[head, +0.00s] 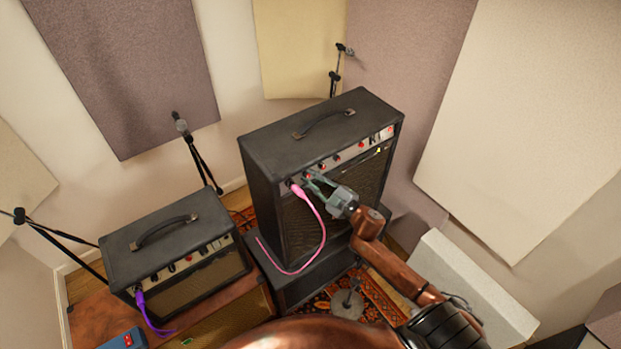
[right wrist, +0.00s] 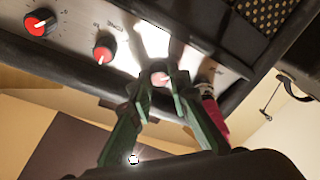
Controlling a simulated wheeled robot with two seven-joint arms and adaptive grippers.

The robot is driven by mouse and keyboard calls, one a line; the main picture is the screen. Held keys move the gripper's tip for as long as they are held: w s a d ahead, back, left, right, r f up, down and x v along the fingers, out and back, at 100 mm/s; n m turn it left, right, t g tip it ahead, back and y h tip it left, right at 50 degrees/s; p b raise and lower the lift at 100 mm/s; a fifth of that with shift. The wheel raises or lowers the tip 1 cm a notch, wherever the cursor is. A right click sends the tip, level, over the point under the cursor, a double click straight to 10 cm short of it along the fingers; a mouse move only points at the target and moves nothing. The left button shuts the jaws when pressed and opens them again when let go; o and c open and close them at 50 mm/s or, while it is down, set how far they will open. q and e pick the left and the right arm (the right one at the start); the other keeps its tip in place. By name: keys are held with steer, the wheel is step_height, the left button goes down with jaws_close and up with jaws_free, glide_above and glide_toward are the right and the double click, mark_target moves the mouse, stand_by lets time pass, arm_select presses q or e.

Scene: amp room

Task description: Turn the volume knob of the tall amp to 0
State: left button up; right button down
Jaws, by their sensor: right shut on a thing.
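The tall amp (head: 322,134) is a black cabinet with a handle on top and a metal control panel with red-capped knobs along its upper front edge. My right gripper (head: 311,179) is at the left part of that panel. In the right wrist view, the green fingers of my right gripper (right wrist: 160,82) are shut on a red-capped knob (right wrist: 160,77), the one nearest the pink plug. The fingers hide most of this knob, and I cannot read its label or setting. Two other knobs (right wrist: 104,49) stand free beside it. My left gripper is not in view.
A pink cable (head: 322,228) is plugged in just left of my right gripper and hangs down the front; its plug (right wrist: 209,104) is close to a finger. A smaller amp (head: 170,240) with a purple cable stands left. Microphone stands (head: 196,155) are behind. A pale panel (head: 465,285) lies right.

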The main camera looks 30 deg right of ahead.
stand_by(0.5)
steer(key=c, duration=2.1)
jaws_free()
steer(key=v, duration=0.8)
steer(key=shift+d, duration=0.1)
